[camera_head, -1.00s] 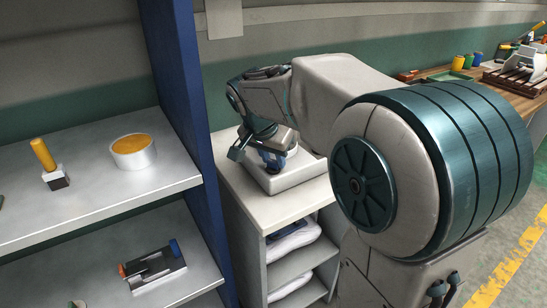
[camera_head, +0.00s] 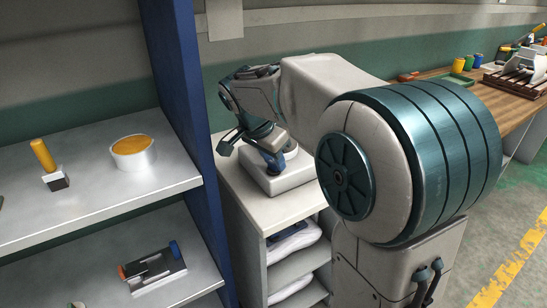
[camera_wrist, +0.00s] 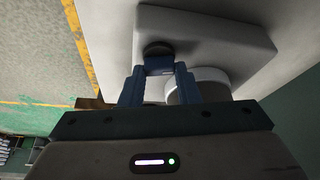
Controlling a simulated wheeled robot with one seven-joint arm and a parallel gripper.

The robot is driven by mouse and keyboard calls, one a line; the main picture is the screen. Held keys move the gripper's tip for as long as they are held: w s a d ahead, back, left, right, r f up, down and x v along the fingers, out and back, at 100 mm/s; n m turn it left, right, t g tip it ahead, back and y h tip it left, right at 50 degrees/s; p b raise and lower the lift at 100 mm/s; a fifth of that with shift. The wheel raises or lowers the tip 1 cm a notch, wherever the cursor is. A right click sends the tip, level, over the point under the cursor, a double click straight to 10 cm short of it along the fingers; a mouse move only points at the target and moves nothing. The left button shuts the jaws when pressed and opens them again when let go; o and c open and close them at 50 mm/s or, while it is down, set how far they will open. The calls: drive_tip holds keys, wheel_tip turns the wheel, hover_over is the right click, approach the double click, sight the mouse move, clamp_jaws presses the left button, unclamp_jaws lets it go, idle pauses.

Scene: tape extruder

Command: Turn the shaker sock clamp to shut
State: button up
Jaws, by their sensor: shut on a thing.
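The shaker sock clamp looks like a blue piece (camera_wrist: 159,66) with a dark round pivot (camera_wrist: 157,48) on a pale block (camera_wrist: 215,32). My gripper (camera_wrist: 160,74) is shut on the blue piece in the wrist view, one blue finger on each side of it. In the head view, the pale block (camera_head: 284,180) sits on top of a cabinet. My gripper (camera_head: 270,158) is low over it, and my arm hides part of the spot. A pale round cylinder (camera_wrist: 205,84) stands beside the right finger in the wrist view.
The white cabinet (camera_head: 262,222) has folded cloths (camera_head: 290,242) on its shelves. A blue upright (camera_head: 180,100) of the grey shelf unit (camera_head: 95,185) stands close on the left. A wooden bench (camera_head: 510,97) with several items is at the far right.

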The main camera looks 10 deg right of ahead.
drive_tip(key=o, duration=1)
drive_tip(key=shift+p+v, duration=0.9)
drive_tip(key=shift+v, duration=2.85)
drive_tip(key=shift+c, duration=0.4)
